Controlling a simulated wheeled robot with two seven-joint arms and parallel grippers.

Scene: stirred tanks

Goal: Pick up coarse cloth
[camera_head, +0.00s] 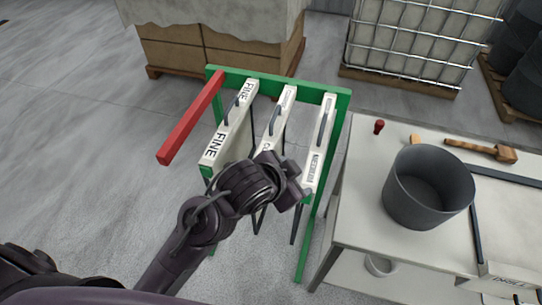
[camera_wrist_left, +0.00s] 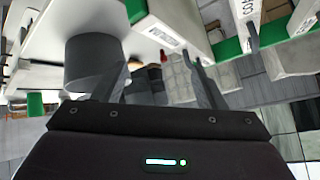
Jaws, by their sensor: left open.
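A green rack (camera_head: 318,88) holds three white-topped cloth frames side by side, each with a dark handle. The left one (camera_head: 232,120) reads FINE. The middle one (camera_head: 283,105) has its label mostly hidden by my left arm; in the left wrist view its label (camera_wrist_left: 247,8) begins with CO, matching the coarse cloth. The right one (camera_head: 322,140) has a small label that looks like MEDIUM. My left gripper (camera_head: 293,190) is above the rack's near side, between the middle and right frames. It is open and empty in the left wrist view (camera_wrist_left: 158,82). My right gripper is not in view.
A red bar (camera_head: 191,118) sticks out at the rack's left. On the right, a table (camera_head: 362,205) carries a grey bucket (camera_head: 428,188), a mallet (camera_head: 482,150) and a small red-topped item (camera_head: 379,126). Boxes on a pallet (camera_head: 176,58) and a caged tank (camera_head: 420,40) stand behind.

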